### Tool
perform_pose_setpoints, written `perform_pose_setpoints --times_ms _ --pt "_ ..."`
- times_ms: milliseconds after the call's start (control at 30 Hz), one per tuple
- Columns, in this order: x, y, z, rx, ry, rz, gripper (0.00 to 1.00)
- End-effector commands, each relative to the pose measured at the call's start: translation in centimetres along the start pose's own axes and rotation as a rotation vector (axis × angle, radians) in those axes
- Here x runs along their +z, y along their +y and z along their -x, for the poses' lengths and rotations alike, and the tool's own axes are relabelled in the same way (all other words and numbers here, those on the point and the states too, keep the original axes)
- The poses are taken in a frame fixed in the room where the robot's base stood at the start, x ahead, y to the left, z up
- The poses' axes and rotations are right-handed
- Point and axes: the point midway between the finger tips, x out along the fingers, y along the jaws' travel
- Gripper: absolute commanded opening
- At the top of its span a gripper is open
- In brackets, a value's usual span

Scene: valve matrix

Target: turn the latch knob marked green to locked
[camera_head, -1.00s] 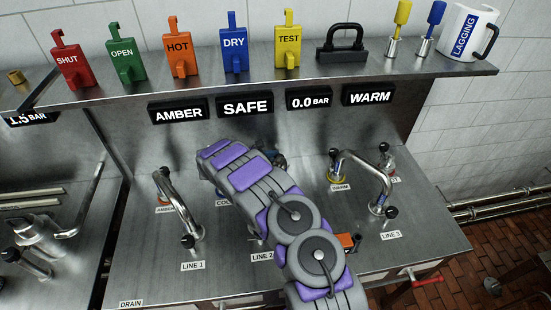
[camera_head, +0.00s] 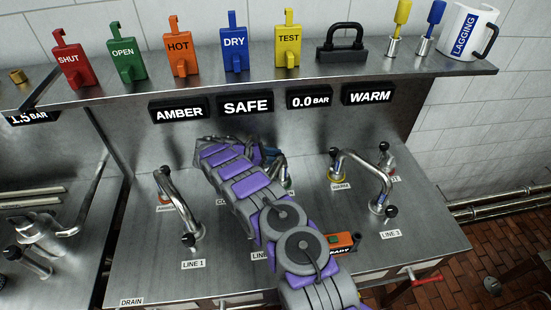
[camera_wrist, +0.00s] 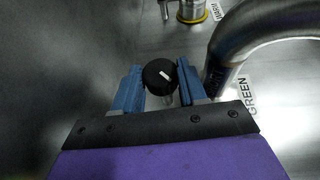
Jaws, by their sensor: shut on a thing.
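In the wrist view a round black knob (camera_wrist: 160,76) with a short white mark on its top sits between the two blue jaws of my gripper (camera_wrist: 160,88). The jaws are shut on it. A label reading GREEN (camera_wrist: 249,96) lies on the steel just to the right, beside a bent steel pipe (camera_wrist: 235,50). In the head view my purple and grey arm covers the middle of the bench, and the knob is hidden behind it. Part of a blue jaw (camera_head: 271,153) shows at the arm's far end.
Bent pipes with black-knobbed valves stand at LINE 1 (camera_head: 175,205) and LINE 3 (camera_head: 370,175). A yellow-based fitting (camera_wrist: 192,12) is near the top of the wrist view. An orange block (camera_head: 342,242) lies right of my arm. A shelf (camera_head: 370,72) with coloured tags runs along the back.

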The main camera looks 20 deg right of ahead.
Motion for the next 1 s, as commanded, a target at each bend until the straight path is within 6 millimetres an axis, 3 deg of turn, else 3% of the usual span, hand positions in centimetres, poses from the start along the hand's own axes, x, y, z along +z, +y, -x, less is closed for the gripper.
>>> perform_pose_setpoints --times_ms 733,767,867,1000 --pt "0.38 0.4 0.32 -0.072 0.004 -0.044 0.11" --pt "0.38 0.39 0.31 -0.072 0.004 -0.043 0.42" --pt "0.35 0.34 0.28 -0.073 0.005 -0.043 0.52" --pt "0.32 0.18 0.19 -0.077 0.005 -0.042 0.52"
